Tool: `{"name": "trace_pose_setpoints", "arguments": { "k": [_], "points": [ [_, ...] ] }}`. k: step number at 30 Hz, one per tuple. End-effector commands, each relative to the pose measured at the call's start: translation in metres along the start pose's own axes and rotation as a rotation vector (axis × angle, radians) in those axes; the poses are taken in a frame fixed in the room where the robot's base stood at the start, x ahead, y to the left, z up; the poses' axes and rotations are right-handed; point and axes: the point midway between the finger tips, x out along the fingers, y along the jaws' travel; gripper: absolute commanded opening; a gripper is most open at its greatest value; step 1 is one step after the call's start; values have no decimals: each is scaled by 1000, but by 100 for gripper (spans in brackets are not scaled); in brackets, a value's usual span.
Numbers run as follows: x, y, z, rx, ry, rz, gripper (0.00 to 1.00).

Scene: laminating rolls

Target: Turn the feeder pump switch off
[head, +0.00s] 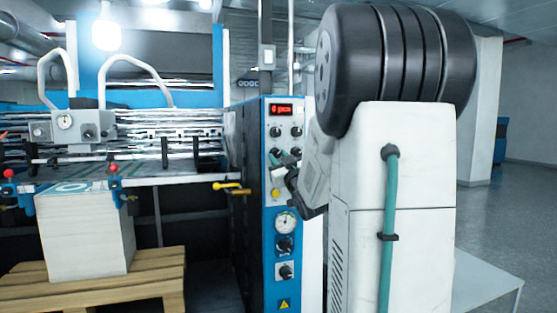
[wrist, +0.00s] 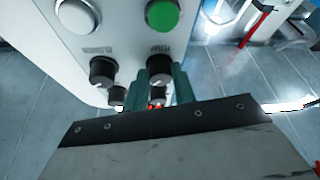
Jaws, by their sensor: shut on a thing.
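The control panel (head: 268,235) is a blue and white cabinet front with a red display and several black knobs. In the wrist view, my gripper (wrist: 164,75) has its two teal fingers on either side of a black rotary knob (wrist: 159,66) and is shut on it. The knob has a pale pointer mark; its small label is unreadable, so I cannot tell whether it is the feeder pump switch. In the head view, my gripper (head: 284,159) is at the panel's second row of knobs, at the left, and its fingers hide much of that knob.
Another black knob (wrist: 103,70) is close beside the held one. A green button (wrist: 162,14) and a white button (wrist: 77,15) are near. A pressure gauge (head: 286,221) is lower on the panel. A yellow lever (head: 231,187) and a paper stack (head: 85,237) are at the left.

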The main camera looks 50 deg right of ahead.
Motion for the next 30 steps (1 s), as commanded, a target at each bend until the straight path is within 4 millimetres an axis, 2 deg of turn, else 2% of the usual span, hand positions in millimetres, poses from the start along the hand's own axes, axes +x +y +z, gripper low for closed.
{"name": "trace_pose_setpoints", "arguments": {
  "k": [18,30],
  "points": [
    [1,6,-2,-516,1,-214,4],
    [1,6,-3,-702,1,-292,4]
  ]
}}
